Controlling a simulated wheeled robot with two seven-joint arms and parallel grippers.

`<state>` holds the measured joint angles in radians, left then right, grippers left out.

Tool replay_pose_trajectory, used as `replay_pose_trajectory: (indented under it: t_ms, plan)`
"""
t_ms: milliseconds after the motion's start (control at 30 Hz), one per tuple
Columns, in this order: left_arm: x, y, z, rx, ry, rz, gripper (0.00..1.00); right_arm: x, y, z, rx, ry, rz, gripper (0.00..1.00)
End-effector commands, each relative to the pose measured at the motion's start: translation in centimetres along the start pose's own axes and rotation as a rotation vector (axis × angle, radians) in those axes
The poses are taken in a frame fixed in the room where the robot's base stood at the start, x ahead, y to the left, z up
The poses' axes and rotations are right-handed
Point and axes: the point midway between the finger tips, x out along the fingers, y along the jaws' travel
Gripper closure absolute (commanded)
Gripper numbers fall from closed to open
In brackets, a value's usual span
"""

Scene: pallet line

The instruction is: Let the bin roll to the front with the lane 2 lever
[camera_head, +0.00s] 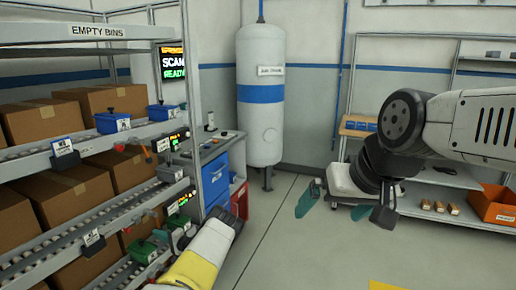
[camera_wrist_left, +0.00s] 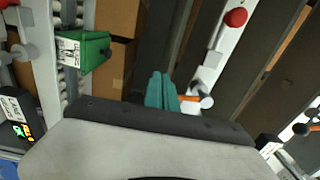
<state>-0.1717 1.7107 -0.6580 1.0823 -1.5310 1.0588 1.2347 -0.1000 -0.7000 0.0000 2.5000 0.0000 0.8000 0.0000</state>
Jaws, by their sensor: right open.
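My left gripper (camera_wrist_left: 160,91) shows teal fingers close together, shut, beside a lever with an orange stem and pale pivot (camera_wrist_left: 195,101). I cannot tell whether they touch it. In the head view its yellow-banded wrist is at the lower rack, fingers mostly hidden. A green bin (camera_head: 143,251) sits on a lower roller lane; a green bin (camera_wrist_left: 85,52) with a label also shows in the left wrist view. Blue bins (camera_head: 112,122) stand on the upper lane. Another lever has a red knob (camera_wrist_left: 236,17). Lane numbers are unreadable. My right gripper (camera_head: 334,204) is open and empty, over the floor.
The rack holds cardboard boxes (camera_head: 76,190) behind the lanes. Lit displays (camera_head: 178,139) stand along its right side. A blue cabinet (camera_head: 216,182) and white tank (camera_head: 261,95) are beyond. An orange crate (camera_head: 494,205) lies on the right shelf. The middle floor is clear.

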Motion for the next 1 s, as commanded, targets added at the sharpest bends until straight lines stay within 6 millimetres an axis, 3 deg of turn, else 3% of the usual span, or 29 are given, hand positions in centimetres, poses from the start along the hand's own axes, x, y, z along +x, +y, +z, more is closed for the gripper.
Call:
replay_pose_trajectory:
  t_ms: [433,1000]
  plan:
    - [-0.3,0.0,-1.1,0.002,0.000,0.001,1.00,0.0,0.0,0.0,0.000,0.000,0.000,0.00]
    - [-4.8,0.0,-0.5,0.002,0.000,0.000,1.00,0.0,0.0,0.0,0.000,0.000,0.000,0.00]
